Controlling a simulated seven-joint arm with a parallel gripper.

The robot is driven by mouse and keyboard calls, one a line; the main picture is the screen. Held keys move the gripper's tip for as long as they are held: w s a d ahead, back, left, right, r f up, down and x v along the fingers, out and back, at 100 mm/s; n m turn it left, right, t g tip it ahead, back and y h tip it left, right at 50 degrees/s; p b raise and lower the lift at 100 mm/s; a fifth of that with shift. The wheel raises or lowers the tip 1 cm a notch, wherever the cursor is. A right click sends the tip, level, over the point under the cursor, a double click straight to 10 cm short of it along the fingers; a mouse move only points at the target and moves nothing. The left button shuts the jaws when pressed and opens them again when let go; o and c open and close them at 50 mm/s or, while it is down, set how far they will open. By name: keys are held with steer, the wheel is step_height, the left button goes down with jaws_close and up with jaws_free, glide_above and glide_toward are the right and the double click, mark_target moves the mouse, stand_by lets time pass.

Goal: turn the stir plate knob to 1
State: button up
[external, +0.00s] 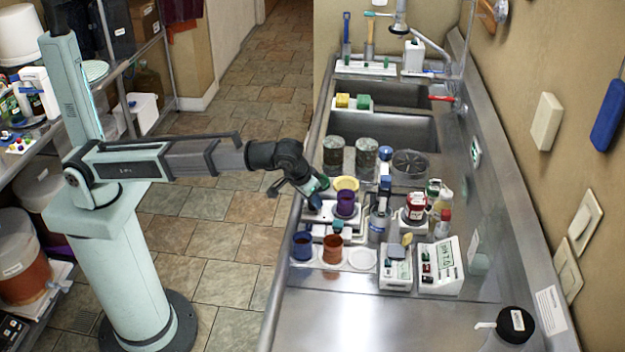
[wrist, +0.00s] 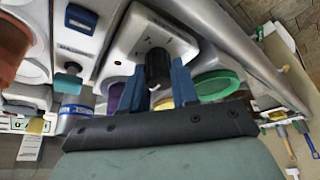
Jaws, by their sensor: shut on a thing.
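The stir plate (wrist: 128,32) is a white block with a dark knob (wrist: 157,66) on its face, seen in the wrist view. Small dial marks surround the knob, too small to read. My gripper (wrist: 157,88) has its blue fingers on either side of the knob and is shut on it. In the external view my gripper (external: 315,203) reaches down at the counter's left edge, and the knob cannot be made out there. The knob's setting cannot be read.
A purple cup (external: 346,203) and a yellow bowl (external: 346,183) stand close to my gripper. A blue mug (external: 302,247) and a brown mug (external: 333,249) stand nearer the front. Scales and bottles crowd the right; the steel counter's front (external: 350,315) is clear.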

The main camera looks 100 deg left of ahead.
jaws_close()
steer(key=shift+m, duration=0.3)
steer(key=m+h, duration=0.1)
steer(key=m, duration=0.1)
steer(key=m+t+h, duration=0.1)
steer(key=m, duration=0.2)
steer(key=m+h, duration=0.2)
steer(key=m, duration=0.4)
stand_by(0.5)
steer(key=o, duration=0.6)
jaws_free()
steer(key=shift+r, duration=0.1)
